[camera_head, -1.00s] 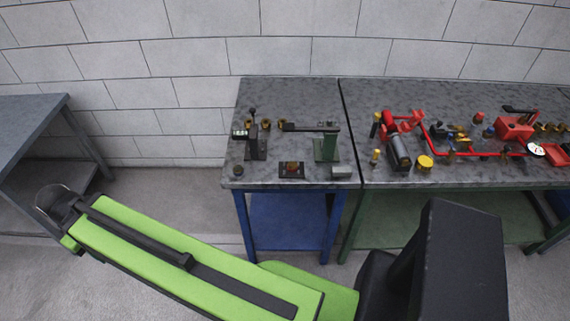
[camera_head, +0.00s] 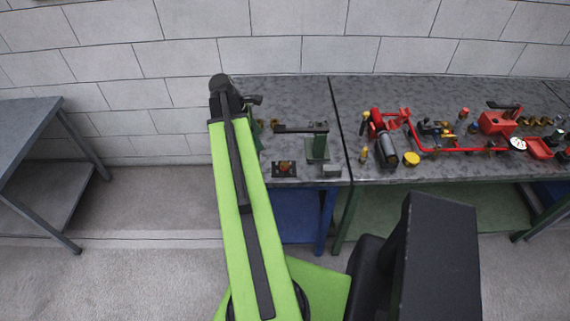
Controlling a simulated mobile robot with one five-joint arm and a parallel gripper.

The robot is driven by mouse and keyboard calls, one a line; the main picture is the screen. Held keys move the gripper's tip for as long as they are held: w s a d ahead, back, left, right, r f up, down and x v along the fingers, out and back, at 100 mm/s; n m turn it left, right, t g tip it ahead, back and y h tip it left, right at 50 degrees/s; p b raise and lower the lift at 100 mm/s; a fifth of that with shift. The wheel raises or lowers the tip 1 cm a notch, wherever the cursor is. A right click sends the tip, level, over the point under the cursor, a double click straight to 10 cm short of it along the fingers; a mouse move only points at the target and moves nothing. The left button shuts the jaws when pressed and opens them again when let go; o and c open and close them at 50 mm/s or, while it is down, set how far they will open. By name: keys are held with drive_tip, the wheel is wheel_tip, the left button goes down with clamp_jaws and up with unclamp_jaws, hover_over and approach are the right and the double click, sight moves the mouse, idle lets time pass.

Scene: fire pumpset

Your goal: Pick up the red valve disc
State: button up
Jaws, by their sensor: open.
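Small red parts show on the right bench in the head view, among them a short red piece (camera_head: 463,114) standing near the back. I cannot tell which one is the red valve disc. My arm reaches up over the left end of the middle bench. Its dark end, with what looks like my gripper (camera_head: 252,100), is over the back left of that bench, well to the left of the red parts. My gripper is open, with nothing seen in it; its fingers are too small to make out.
A green stand (camera_head: 318,146) with a black bar and a dark block (camera_head: 284,169) are on the middle bench beside my arm. Red pipework (camera_head: 450,150), a yellow disc (camera_head: 411,159) and a red tray (camera_head: 540,148) crowd the right bench. A grey table (camera_head: 30,135) stands at far left.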

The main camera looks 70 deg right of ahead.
drive_tip(key=s+d, duration=0.1)
drive_tip(key=s, duration=0.1)
drive_tip(key=b, duration=1.1)
hover_over(283, 164)
drive_tip(key=w+a, duration=0.1)
drive_tip(key=w, duration=0.1)
drive_tip(key=f, duration=1.1)
drive_tip(key=shift+w+a, duration=0.15)
drive_tip(key=shift+w, duration=0.05)
drive_tip(key=shift+s+f+b, duration=0.1)
drive_tip(key=shift+f+b, duration=0.1)
drive_tip(key=shift+b, duration=0.15)
drive_tip(key=shift+r, duration=0.1)
drive_tip(key=b+x, duration=0.4)
drive_tip(key=x, duration=0.1)
drive_tip(key=shift+s+b, duration=0.1)
drive_tip(key=shift+b, duration=0.3)
drive_tip(key=shift+a, duration=0.1)
clamp_jaws()
